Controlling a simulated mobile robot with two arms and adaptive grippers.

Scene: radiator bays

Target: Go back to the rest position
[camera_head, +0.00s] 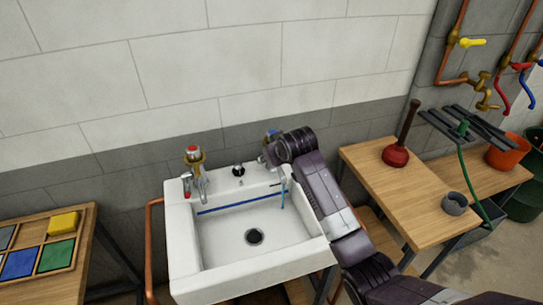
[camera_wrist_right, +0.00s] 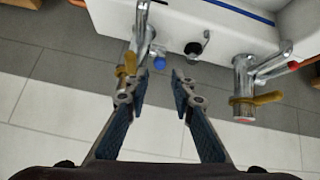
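My right arm (camera_head: 325,195) comes in from the lower right and reaches over the right side of the white sink (camera_head: 185,250). Its gripper is mostly hidden in the head view. In the right wrist view, my right gripper (camera_wrist_right: 159,88) is open, with nothing between its fingers. A tap with a blue cap and brass handle (camera_wrist_right: 125,72) is close beside the left finger; I cannot tell whether they touch. My left gripper is not in view.
The red-capped tap (camera_head: 194,160) stands at the sink's left. A light-blue streak (camera_head: 282,195) hangs under the right spout. A wooden table (camera_head: 425,205) holding a plunger (camera_head: 396,154) is right of my arm. A tray of coloured blocks (camera_head: 62,225) sits left.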

